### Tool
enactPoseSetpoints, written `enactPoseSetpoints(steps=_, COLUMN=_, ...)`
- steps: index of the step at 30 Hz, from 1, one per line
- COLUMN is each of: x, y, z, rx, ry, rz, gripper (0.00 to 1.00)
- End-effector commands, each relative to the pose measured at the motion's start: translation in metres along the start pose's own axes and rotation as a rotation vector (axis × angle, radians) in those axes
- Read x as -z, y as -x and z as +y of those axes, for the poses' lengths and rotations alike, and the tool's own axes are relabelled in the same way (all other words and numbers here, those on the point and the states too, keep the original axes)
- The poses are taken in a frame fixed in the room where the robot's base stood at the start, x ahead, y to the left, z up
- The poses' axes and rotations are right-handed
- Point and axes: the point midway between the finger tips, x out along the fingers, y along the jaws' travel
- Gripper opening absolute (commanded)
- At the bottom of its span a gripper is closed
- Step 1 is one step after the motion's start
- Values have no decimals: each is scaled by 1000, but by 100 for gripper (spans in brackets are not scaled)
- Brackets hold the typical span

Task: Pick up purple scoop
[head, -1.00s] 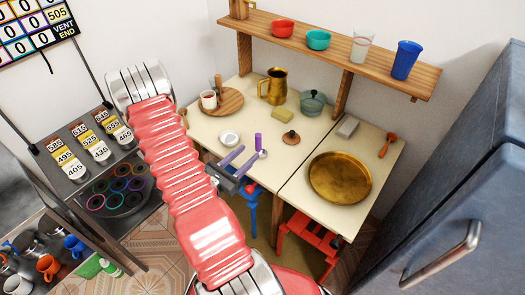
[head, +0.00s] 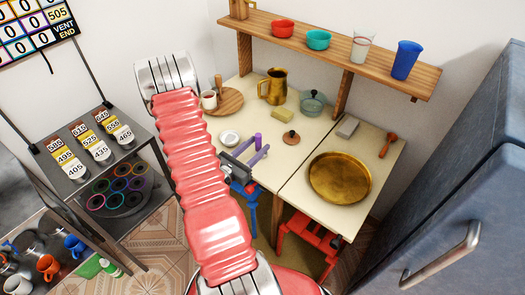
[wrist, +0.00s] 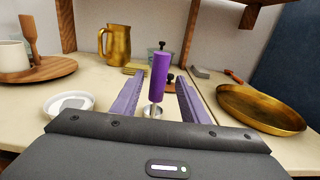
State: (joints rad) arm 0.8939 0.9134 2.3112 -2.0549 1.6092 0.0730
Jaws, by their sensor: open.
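The purple scoop (head: 258,139) stands with its handle upright near the front edge of the cream counter. In the wrist view its purple handle (wrist: 160,75) rises between the fingers, tilted slightly right, and part of its metal lower end shows below. My gripper (wrist: 158,92) is open, with one finger left and one right of the scoop and visible gaps on both sides. In the head view my gripper (head: 256,149) is at the counter's front edge and hides the scoop's lower part. I cannot tell how far the handle sits between the fingers.
A small white dish (head: 229,138) lies left of the scoop and a dark-knobbed brown lid (head: 291,138) to its right. A yellow sponge (head: 282,116), brass pitcher (head: 273,87) and glass pot (head: 312,104) stand behind. A large brass pan (head: 340,178) is on the right counter.

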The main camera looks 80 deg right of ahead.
Motion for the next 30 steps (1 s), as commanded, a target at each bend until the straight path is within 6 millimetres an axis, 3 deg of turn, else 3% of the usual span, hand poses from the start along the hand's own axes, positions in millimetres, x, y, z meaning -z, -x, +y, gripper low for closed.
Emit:
enactPoseSetpoints(steps=6, x=0, y=-20, z=0, rx=1, ry=0, rz=0, gripper=40)
enactPoseSetpoints(steps=23, x=0, y=-21, z=0, rx=0, ry=0, rz=0, gripper=40)
enactPoseSetpoints(steps=30, x=0, y=-21, z=0, rx=0, ry=0, rz=0, gripper=25)
